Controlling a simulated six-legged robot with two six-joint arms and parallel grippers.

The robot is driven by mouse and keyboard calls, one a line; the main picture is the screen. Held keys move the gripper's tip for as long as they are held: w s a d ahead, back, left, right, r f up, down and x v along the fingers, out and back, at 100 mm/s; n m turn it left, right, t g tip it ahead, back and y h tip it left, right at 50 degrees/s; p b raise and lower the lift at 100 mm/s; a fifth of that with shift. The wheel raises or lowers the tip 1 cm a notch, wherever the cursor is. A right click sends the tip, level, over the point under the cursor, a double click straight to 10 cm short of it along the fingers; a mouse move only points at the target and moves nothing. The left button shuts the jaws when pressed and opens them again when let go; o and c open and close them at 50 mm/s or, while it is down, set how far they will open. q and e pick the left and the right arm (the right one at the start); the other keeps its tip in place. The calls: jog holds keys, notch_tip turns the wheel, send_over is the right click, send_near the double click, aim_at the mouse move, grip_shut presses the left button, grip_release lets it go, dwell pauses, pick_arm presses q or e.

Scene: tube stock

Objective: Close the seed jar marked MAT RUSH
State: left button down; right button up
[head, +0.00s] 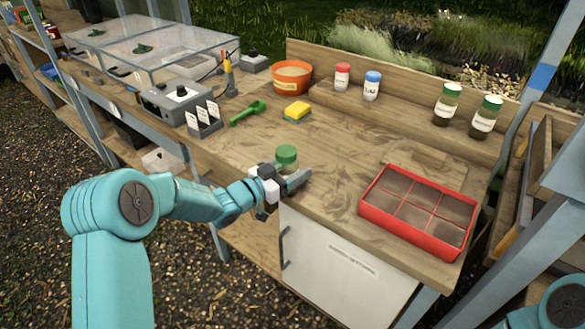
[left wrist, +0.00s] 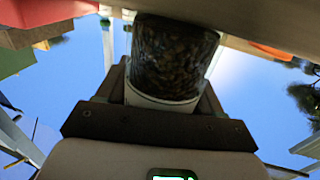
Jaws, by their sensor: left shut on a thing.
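A jar with a green top (head: 286,153) is at the front edge of the bench, right at my left gripper (head: 284,183). The gripper hides most of its body in the head view. In the left wrist view the jar (left wrist: 175,55) is clear-walled, full of dark seeds, with a white band (left wrist: 160,99) between the gripper's fingers. My left gripper is shut on this jar. Its marking cannot be read. Whether the green top sits fully down cannot be told. My right gripper is out of view.
A red divided tray (head: 365,208) lies to the right. A yellow sponge (head: 297,110), green scoop (head: 247,112), orange pot (head: 291,77) and label holder (head: 205,127) stand behind. Red-lidded (head: 342,77), blue-lidded (head: 371,88) and two green-lidded jars (head: 447,104) (head: 486,117) stand on the back ledge. The bench's middle is clear.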

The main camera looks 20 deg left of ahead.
pick_arm(q)
jog(key=shift+c, duration=0.8)
grip_release()
jog(key=shift+r, duration=0.1)
jog(key=shift+s+a+p, duration=0.1)
jog(key=shift+a+p, duration=0.05)
jog(key=shift+p, duration=0.15)
jog(key=b+v, duration=0.1)
jog(key=v, duration=1)
jog(key=shift+s, duration=0.35)
jog(key=shift+a, duration=0.1)
